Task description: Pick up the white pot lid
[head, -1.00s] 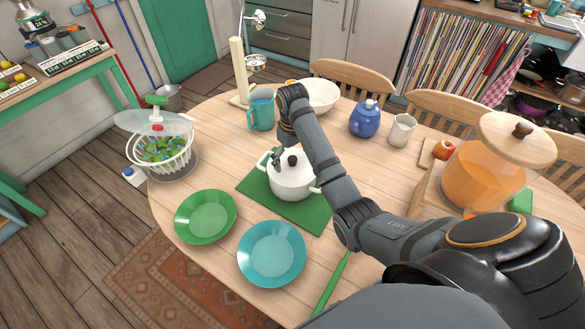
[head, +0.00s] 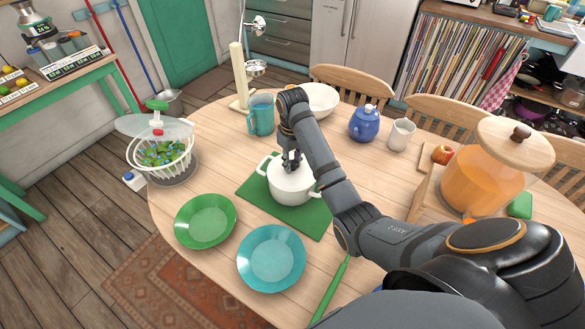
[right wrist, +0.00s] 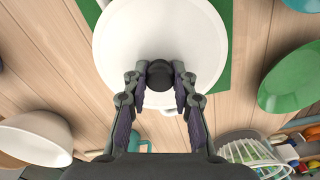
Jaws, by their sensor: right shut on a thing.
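The white pot lid (right wrist: 115,50) lies on the white pot (head: 290,188), which stands on a green mat (head: 300,217) in the middle of the table. The lid has a dark round knob (right wrist: 159,75). My right gripper (head: 291,160) reaches down over the lid from above. In the right wrist view my right gripper (right wrist: 160,80) has its two fingers on either side of the knob, shut on it. In the head view the fingers largely hide the knob. My left gripper is not in view.
A green plate (head: 205,221) and a teal plate (head: 271,258) lie in front of the mat. A teal mug (head: 261,116), white bowl (head: 320,98) and blue teapot (head: 365,124) stand behind.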

